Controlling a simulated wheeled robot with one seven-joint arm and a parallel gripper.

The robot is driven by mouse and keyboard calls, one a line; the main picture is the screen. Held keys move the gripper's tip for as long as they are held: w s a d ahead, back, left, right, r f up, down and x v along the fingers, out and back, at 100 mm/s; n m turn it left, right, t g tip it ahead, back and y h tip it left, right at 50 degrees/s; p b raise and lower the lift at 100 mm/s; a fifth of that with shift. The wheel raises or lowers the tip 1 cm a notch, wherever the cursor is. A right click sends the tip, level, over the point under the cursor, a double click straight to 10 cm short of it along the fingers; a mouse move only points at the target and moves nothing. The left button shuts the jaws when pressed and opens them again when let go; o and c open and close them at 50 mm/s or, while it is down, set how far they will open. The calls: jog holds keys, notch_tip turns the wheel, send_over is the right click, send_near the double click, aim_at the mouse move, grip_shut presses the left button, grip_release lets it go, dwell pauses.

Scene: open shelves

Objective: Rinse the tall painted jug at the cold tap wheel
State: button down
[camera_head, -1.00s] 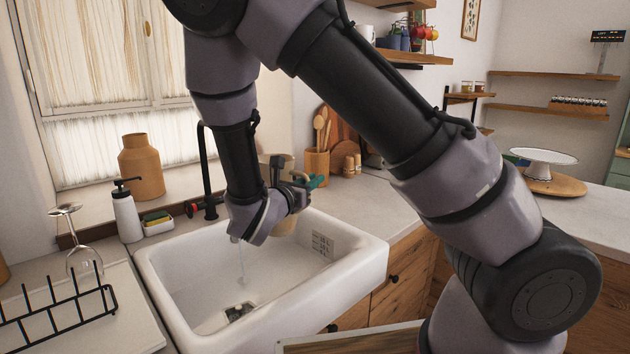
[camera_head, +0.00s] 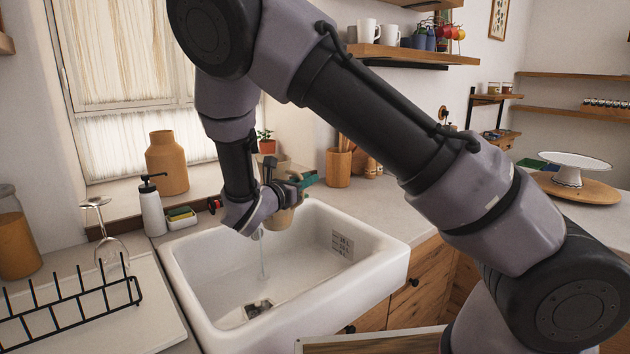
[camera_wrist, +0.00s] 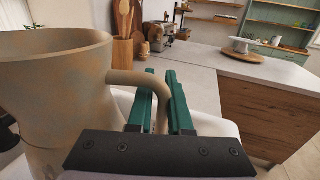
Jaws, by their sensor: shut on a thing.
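The tan, weathered jug (camera_wrist: 50,95) fills the left of the wrist view, upright, with its open mouth up. My gripper (camera_wrist: 160,88) is shut on the jug's handle with its teal fingers. In the head view, the jug (camera_head: 284,218) hangs over the sink's far side, partly behind my gripper (camera_head: 298,182). A red tap wheel (camera_head: 214,205) shows behind the sink; the spout and any cold wheel are hidden by my arm. A thin water stream (camera_head: 263,262) falls into the white sink (camera_head: 205,262). Whether water enters the jug is unclear.
A soap bottle (camera_head: 152,208), a sponge holder (camera_head: 181,217) and an orange vase (camera_head: 167,163) stand behind the sink. A black rack (camera_head: 75,305) and upturned glass (camera_head: 108,240) are at left. A wooden utensil pot (camera_head: 339,168) stands beyond the sink. The right counter has free room.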

jog(key=shift+w+a+f, duration=0.2)
jog(key=shift+w+a, duration=0.5)
jog(key=shift+a, duration=0.05)
jog(key=shift+w+a+f, duration=0.15)
jog(key=shift+w+a, duration=0.55)
jog(key=shift+a, duration=0.05)
jog(key=shift+w, duration=0.1)
jog(key=shift+w+d, duration=0.35)
jog(key=shift+d, duration=0.05)
jog(key=shift+s+a, duration=0.1)
jog(key=shift+a, duration=0.05)
jog(key=shift+s+a, duration=0.3)
jog(key=shift+s, duration=0.05)
jog(key=shift+w+d, duration=0.1)
